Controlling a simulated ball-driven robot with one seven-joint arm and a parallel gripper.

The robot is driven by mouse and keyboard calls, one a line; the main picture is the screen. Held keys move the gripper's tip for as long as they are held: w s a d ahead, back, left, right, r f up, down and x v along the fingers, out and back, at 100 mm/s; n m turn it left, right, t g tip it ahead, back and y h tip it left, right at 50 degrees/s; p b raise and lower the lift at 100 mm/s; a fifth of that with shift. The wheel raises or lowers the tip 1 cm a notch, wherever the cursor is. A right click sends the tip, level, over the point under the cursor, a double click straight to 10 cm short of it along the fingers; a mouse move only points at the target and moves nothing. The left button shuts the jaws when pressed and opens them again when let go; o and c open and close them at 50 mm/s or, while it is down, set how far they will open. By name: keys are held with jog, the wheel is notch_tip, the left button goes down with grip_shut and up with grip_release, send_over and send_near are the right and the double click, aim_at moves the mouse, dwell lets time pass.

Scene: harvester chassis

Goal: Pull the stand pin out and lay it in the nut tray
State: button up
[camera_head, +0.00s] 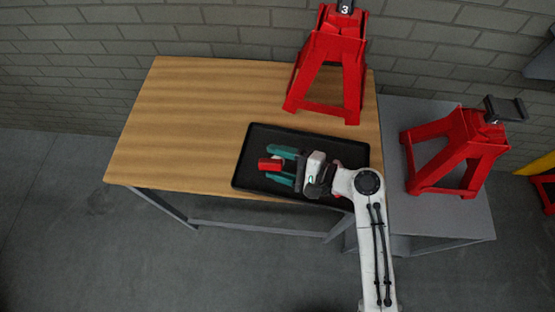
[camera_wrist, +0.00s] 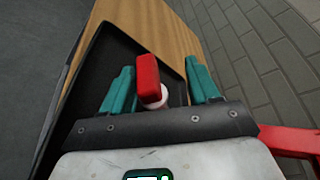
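My gripper (camera_head: 283,165) has two teal fingers and is over the black nut tray (camera_head: 245,184), pointing left in the head view. The fingers stand apart in the wrist view (camera_wrist: 162,88). A red piece with a pale round part, likely the stand pin (camera_head: 270,164), is between them. In the wrist view the red piece (camera_wrist: 148,75) is nearer the left finger, with a gap to the right finger. I cannot tell whether it rests on the tray floor. A red stand marked 3 (camera_head: 338,62) stands at the table's back right.
The tray lies on a wooden table (camera_head: 180,120) whose left part is clear. A second red stand (camera_head: 455,150) with a dark top is on a grey bench (camera_head: 465,218) at right. A brick wall is behind. A small red part (camera_head: 337,165) shows beside my wrist.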

jog(key=b+v, duration=0.1)
jog(key=v, duration=0.9)
jog(key=shift+d+r, duration=0.1)
jog(key=shift+d, duration=0.2)
